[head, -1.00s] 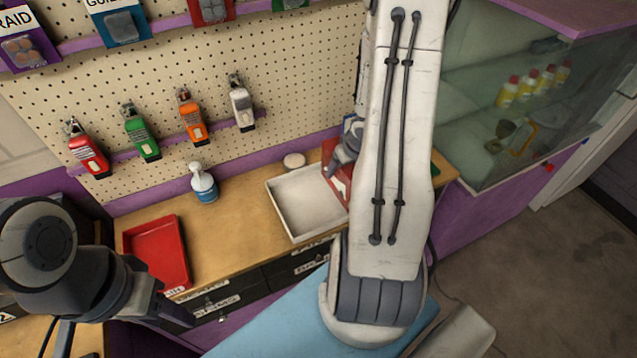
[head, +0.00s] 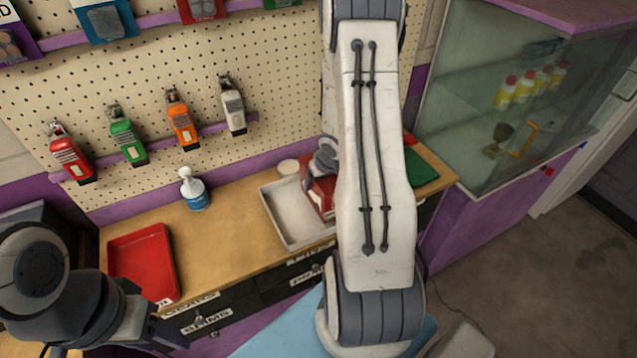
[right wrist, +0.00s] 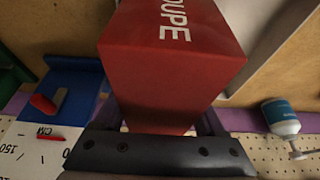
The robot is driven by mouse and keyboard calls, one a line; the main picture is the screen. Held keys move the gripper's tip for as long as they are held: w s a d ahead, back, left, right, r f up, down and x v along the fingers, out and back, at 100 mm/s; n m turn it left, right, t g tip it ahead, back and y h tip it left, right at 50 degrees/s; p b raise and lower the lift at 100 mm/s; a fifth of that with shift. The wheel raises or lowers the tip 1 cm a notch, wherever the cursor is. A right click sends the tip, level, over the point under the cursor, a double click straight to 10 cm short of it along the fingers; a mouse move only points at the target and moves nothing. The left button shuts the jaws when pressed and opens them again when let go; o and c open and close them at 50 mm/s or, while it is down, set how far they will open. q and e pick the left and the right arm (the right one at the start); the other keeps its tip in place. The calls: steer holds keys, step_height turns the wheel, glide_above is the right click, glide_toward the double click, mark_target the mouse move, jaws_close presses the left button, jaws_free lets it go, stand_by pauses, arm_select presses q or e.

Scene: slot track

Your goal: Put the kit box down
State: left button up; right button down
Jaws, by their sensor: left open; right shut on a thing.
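The kit box is a red box (head: 321,201) with white lettering ending in "OUPE", read in the right wrist view (right wrist: 170,65). In the head view it overlaps the right part of the white tray (head: 268,212); I cannot tell whether it touches it. My right gripper (right wrist: 160,128) is shut on the box, a finger on each side. In the head view my right arm hides part of the box and most of that gripper. My left gripper (head: 172,338) is open and empty at the lower left, in front of the drawers.
A red tray (head: 143,262) lies on the bench at left. A spray bottle (head: 193,190) and a round pale disc (head: 288,167) stand behind. A green mat (head: 421,168) lies at right. Bench between the trays is clear.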

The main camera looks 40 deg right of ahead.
steer(key=shift+f, duration=0.1)
jaws_free()
